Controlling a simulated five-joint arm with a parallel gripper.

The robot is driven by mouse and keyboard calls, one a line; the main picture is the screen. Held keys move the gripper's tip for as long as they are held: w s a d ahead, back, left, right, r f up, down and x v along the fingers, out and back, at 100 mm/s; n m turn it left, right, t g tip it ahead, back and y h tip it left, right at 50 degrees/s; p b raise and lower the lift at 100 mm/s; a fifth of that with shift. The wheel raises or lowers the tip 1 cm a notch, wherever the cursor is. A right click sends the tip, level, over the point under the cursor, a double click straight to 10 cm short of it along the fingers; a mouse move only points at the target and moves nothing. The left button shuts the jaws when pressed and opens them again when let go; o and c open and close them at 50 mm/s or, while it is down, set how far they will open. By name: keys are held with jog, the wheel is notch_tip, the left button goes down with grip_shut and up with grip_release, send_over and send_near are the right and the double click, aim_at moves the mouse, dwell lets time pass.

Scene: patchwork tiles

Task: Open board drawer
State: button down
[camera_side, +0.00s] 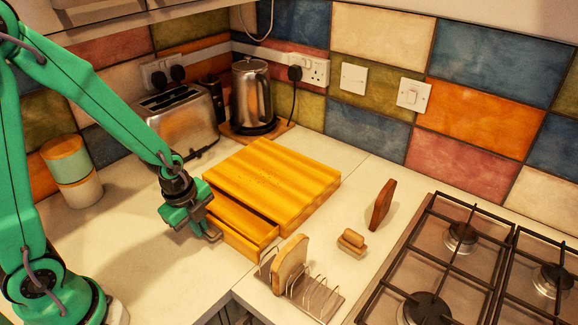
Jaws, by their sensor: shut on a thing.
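The wooden board (272,178) lies flat on the worktop in the middle of the side view. My gripper (214,236) is at the drawer's front left, low over the worktop, and is shut on the drawer's front. The exact grip point is small and partly hidden by my gripper.
A toast rack (318,297) with a bread slice (290,264) stands close to the drawer's right end. A toaster (180,118) and kettle (252,95) stand behind the board. A gas hob (452,265) is at right.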

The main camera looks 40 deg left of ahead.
jog(key=shift+s, duration=0.2)
jog(key=c, duration=1.8)
grip_release()
jog(key=shift+c, duration=0.2)
jog(key=shift+r, duration=0.2)
notch_tip(320, 180, up, 7)
jog(key=s, duration=0.1)
jog(key=shift+s+r, duration=0.15)
jog(key=shift+r, duration=0.1)
